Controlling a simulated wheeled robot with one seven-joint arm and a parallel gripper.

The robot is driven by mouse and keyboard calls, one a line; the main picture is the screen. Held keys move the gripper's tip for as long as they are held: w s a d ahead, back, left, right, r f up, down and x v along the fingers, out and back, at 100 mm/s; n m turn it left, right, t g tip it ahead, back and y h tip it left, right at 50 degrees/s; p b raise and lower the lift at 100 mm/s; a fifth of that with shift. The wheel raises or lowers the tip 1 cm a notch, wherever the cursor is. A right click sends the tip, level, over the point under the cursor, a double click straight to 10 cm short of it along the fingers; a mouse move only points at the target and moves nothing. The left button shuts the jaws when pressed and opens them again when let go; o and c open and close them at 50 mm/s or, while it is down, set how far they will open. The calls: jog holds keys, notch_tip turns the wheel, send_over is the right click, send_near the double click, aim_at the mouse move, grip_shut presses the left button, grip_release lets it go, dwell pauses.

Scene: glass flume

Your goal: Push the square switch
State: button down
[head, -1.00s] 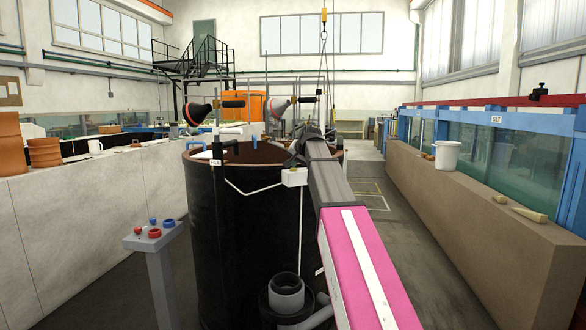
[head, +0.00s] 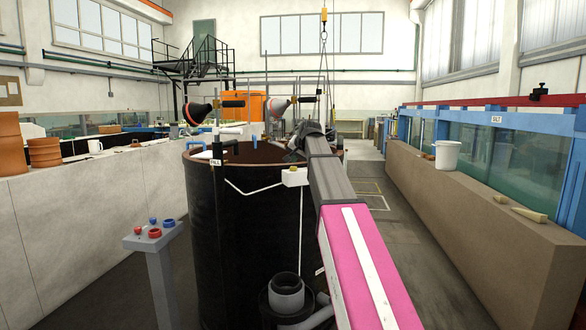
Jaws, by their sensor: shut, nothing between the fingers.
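A small white box (head: 294,177) is on the side of the large black tank (head: 245,240), with a white cable running left from it and another line running down. It may be the square switch; its front is too small to make out. My gripper (head: 292,157) is a small dark shape at the far end of my arm, just above the white box. It is shut and looks empty. I cannot tell whether it touches the box or the tank rim. My arm hides part of the tank's right side.
A grey pedestal (head: 154,240) with red and blue round knobs stands left of the tank. A grey pipe fitting (head: 286,290) stands low in front of the tank. A white bucket (head: 447,155) sits on the ledge at right. The floor between tank and right ledge is clear.

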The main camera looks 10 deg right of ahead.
aim_at(295, 167)
jog(key=shift+r, duration=2.45)
